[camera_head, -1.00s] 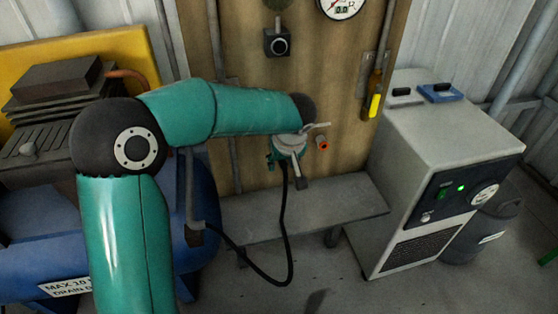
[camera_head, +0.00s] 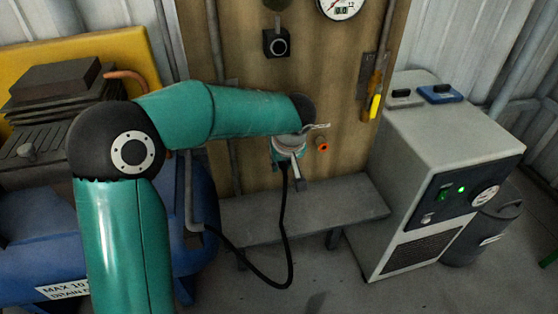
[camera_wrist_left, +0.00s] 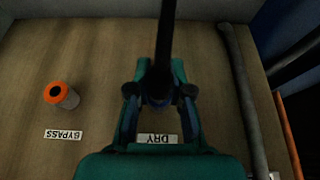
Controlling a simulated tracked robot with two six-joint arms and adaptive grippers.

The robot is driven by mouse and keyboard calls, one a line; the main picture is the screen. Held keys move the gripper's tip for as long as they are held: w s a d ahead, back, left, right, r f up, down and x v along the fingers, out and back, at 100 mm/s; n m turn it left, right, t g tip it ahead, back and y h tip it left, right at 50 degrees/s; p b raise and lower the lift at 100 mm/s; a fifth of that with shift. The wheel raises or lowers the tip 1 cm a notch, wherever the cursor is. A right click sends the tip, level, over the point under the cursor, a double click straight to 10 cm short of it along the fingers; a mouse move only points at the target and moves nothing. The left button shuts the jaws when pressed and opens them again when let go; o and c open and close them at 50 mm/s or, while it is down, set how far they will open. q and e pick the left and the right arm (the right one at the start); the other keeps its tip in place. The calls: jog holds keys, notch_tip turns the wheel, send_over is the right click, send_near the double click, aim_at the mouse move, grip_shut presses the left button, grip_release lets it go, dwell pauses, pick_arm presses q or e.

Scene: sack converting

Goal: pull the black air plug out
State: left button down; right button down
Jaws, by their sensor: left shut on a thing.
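My left gripper (camera_wrist_left: 158,92) is shut on the black air plug (camera_wrist_left: 157,98), its two fingers on either side of it, in front of the wooden board (camera_wrist_left: 100,100). A black hose (camera_wrist_left: 166,40) runs from the plug; in the head view this hose (camera_head: 282,215) hangs down in a loop. In the head view the left gripper's fingers are mostly hidden behind the wrist (camera_head: 288,146). The "DRY" label (camera_wrist_left: 158,138) shows between the fingers. The socket behind the plug is hidden, so I cannot tell if the plug is seated. My right gripper is not in view.
An orange-ringed port (camera_head: 322,147) sits beside the gripper, above the "BYPASS" label (camera_wrist_left: 63,134). A grey bench (camera_head: 330,205) stands below. A grey dryer cabinet (camera_head: 440,170) stands at right, a blue tank (camera_head: 205,200) at left. A yellow-handled tool (camera_head: 375,106) hangs on the board.

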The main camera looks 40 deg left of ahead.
pick_arm(q)
jog(key=shift+s+d, duration=0.15)
jog(key=shift+d, duration=0.05)
dwell(0.4)
jog(key=shift+s+d+f+b, duration=0.1)
jog(key=shift+b, duration=0.2)
jog(key=shift+s+d+b, duration=1.15)
jog(key=shift+s+d, duration=0.2)
jog(key=shift+d, duration=0.2)
